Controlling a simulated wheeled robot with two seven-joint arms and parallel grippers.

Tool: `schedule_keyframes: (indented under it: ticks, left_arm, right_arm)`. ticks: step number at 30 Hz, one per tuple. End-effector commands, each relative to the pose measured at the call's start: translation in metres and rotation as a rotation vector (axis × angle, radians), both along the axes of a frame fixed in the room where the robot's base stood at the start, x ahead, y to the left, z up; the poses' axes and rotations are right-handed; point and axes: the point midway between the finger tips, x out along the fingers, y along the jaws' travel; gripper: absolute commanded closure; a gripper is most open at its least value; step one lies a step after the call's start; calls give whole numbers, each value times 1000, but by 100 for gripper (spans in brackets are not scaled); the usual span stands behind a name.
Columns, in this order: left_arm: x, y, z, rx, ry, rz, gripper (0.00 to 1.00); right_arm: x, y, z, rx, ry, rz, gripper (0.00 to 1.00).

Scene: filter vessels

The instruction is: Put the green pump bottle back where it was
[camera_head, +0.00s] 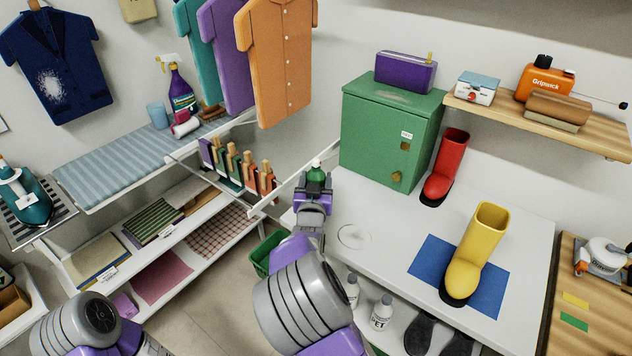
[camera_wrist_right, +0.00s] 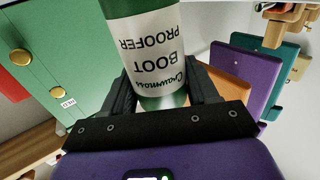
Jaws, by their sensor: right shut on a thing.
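The green pump bottle (camera_head: 316,174) has a white pump top and is upright in my right gripper (camera_head: 314,192), near the left edge of the white bench. In the right wrist view, the jaws (camera_wrist_right: 163,88) are shut on the bottle (camera_wrist_right: 145,45), whose white label reads "BOOT PROOFER". Whether its base touches anything is hidden. A thin circle outline (camera_head: 354,236) is on the white bench top (camera_head: 385,215), to the right of and nearer than the bottle; nothing stands on it. My left arm shows at the lower left, its fingers out of view.
A green cabinet (camera_head: 385,130) stands behind the bottle. A red boot (camera_head: 446,165) is beside it, and a yellow boot (camera_head: 478,255) stands on a blue mat (camera_head: 425,262). A rack of brushes (camera_head: 235,165) and a white rail (camera_head: 290,180) lie to the left.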

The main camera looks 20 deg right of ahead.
Motion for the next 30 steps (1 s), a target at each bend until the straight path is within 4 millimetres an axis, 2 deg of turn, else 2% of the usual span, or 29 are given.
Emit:
schedule_keyframes:
  ticks: [2,3,8,20,23,30]
  left_arm:
    - [0,0,-2,0,0,0,100]
    - [0,0,-2,0,0,0,100]
    - [0,0,-2,0,0,0,100]
    - [0,0,2,0,0,0,100]
    - [0,0,6,0,0,0,100]
    - [0,0,17,0,0,0,100]
  right_arm:
    - [0,0,-2,1,-1,0,83]
    - [0,0,-3,0,0,0,38]
    - [0,0,-2,0,0,0,16]
    - [-5,2,1,0,0,1,16]
    - [-17,8,2,1,2,3,16]
    - [-63,25,2,1,2,3,16]
